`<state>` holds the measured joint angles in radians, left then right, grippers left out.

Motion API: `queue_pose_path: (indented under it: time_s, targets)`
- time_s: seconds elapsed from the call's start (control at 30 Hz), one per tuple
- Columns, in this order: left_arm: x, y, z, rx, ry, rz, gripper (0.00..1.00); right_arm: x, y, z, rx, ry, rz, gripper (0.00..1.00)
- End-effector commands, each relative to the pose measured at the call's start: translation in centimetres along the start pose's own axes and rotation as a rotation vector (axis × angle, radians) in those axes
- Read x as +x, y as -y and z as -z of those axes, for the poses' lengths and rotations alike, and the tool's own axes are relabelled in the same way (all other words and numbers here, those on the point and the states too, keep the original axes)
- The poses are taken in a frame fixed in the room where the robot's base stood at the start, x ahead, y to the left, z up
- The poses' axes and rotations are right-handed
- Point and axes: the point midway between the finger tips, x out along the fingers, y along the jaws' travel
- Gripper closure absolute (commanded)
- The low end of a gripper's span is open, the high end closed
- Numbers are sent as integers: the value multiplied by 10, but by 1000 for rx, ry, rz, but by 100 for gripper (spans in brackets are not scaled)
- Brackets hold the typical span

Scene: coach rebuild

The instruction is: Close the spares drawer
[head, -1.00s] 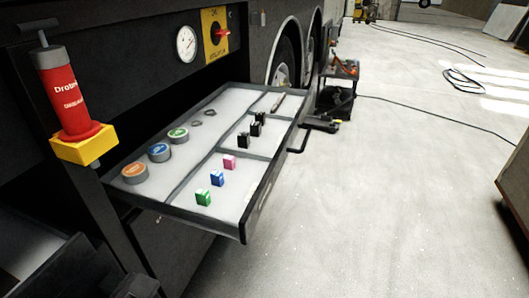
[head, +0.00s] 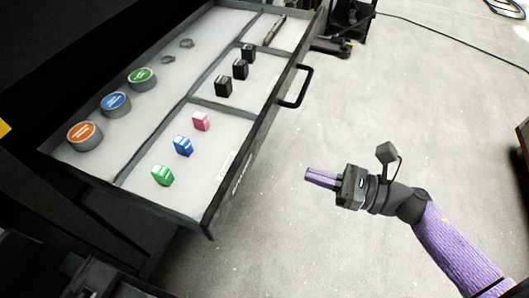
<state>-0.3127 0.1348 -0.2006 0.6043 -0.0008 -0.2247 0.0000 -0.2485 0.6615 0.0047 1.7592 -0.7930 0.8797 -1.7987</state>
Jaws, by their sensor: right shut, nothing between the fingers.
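The spares drawer (head: 128,187) stands pulled out from the dark vehicle side, across the left and middle of the head view. Its black bar handle (head: 298,87) sticks out from the front face, towards the far end. My right gripper (head: 308,176) is shut and empty. It shows over the floor to the right of the drawer front, nearer to me than the handle and apart from both. Its fingers point left towards the drawer front. My left gripper is not in view.
The drawer holds round tins with orange (head: 84,134), blue (head: 116,103) and green (head: 142,77) lids, small coloured boxes (head: 183,146), several black blocks (head: 240,69) and a dark rod (head: 274,30). A dark cart (head: 350,20) stands beyond the drawer. The floor to the right is open, with a cable.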

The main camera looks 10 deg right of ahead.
Motion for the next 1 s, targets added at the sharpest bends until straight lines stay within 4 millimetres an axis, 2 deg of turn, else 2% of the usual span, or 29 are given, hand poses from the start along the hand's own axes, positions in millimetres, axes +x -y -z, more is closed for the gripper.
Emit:
queue_pose_path:
  time_s: [0.3, 0.5, 1.0]
  targets:
    - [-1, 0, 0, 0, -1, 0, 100, 69, 1, -1, 1, 3, 1, 100]
    - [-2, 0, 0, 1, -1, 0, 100, 96, 1, -1, 4, 2, 2, 100]
    - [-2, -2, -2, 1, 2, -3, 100, 103, 0, 0, 3, 1, 2, 100]
